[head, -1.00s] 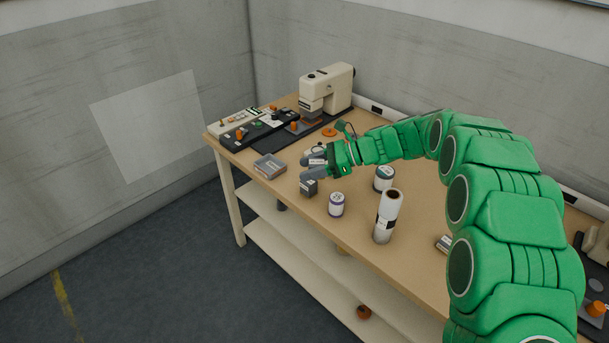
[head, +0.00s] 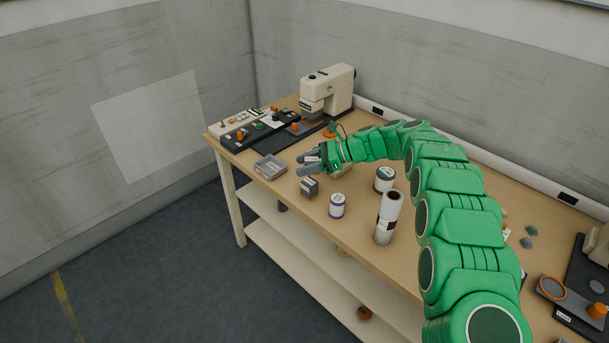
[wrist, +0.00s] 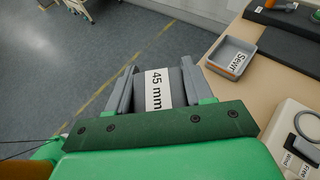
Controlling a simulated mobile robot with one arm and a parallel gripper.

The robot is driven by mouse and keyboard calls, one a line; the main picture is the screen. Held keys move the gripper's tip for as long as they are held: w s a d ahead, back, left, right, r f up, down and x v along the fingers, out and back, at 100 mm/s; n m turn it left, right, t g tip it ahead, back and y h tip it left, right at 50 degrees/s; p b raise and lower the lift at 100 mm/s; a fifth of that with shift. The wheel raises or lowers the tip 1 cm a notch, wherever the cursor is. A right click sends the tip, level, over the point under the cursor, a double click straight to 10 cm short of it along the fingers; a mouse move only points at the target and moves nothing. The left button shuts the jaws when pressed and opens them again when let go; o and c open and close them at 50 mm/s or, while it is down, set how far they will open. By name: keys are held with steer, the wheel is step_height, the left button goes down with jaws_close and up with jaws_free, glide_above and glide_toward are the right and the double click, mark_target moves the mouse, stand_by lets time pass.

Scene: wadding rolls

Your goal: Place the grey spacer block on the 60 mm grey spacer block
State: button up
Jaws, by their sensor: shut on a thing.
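My gripper (head: 306,163) is shut on a grey spacer block (wrist: 160,90) whose white label reads 45 mm in the wrist view. The block sits between both fingers. In the head view it is mostly hidden by the fingers. A second grey block (head: 309,187) stands on the table near its front edge, just in front of and below my gripper. Its label is too small to read, so I cannot confirm it is the 60 mm one. It does not show in the wrist view. My gripper looks raised above the tabletop, apart from this block.
A grey tray (head: 270,167) lies left of the standing block and also shows in the wrist view (wrist: 232,57). A white jar (head: 337,206), another jar (head: 384,179) and an upright roll (head: 387,218) stand to the right. A sewing machine (head: 328,89) is behind.

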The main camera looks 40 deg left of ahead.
mark_target(304, 181)
steer(key=shift+w+a+f, duration=0.4)
steer(key=shift+a+f, duration=0.15)
steer(key=shift+f, duration=0.25)
steer(key=shift+w+a+f, duration=0.35)
steer(key=shift+a+f, duration=0.15)
steer(key=shift+f, duration=0.3)
steer(key=shift+f, duration=0.1)
steer(key=shift+w+a+f, duration=0.1)
steer(key=shift+a+f, duration=0.05)
steer(key=shift+f, duration=1.5)
steer(key=o, duration=1.1)
steer(key=shift+f, duration=0.1)
steer(key=shift+c, duration=0.2)
